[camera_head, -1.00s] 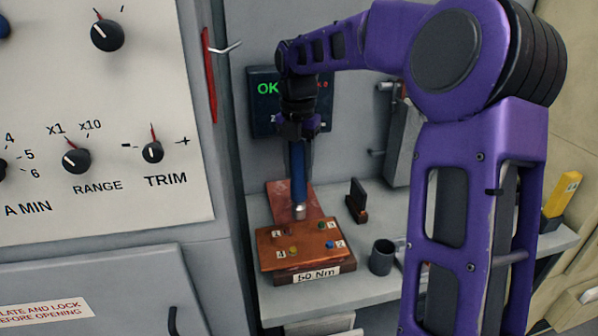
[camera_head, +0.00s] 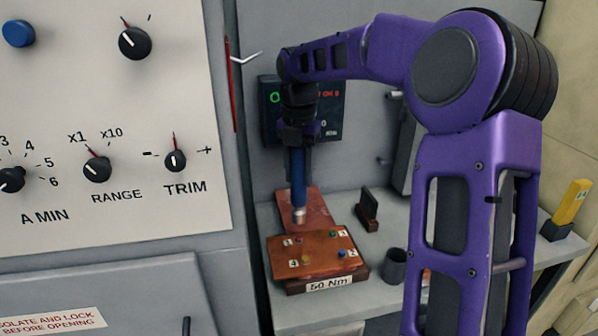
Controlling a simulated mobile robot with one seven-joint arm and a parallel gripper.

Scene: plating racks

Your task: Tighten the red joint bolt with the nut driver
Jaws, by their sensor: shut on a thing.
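My gripper (camera_head: 298,140) is shut on the nut driver (camera_head: 298,180), a blue-handled tool with a silver socket, hanging nearly upright. Its socket end appears just above the red joint bolt (camera_head: 299,240) in the picture, with a visible gap. The red bolt sits by label 1 at the back left of the copper-coloured joint block (camera_head: 318,246). A green bolt (camera_head: 333,234), a blue bolt (camera_head: 342,254) and a yellow bolt (camera_head: 306,260) sit at its other corners. The block's front label reads 50 Nm.
A dark display (camera_head: 330,105) behind the arm is partly hidden. A dark cup (camera_head: 394,266) stands right of the block, and a dark upright holder (camera_head: 367,210) behind it. A yellow device (camera_head: 570,210) is at far right. A panel with knobs (camera_head: 97,168) fills the left.

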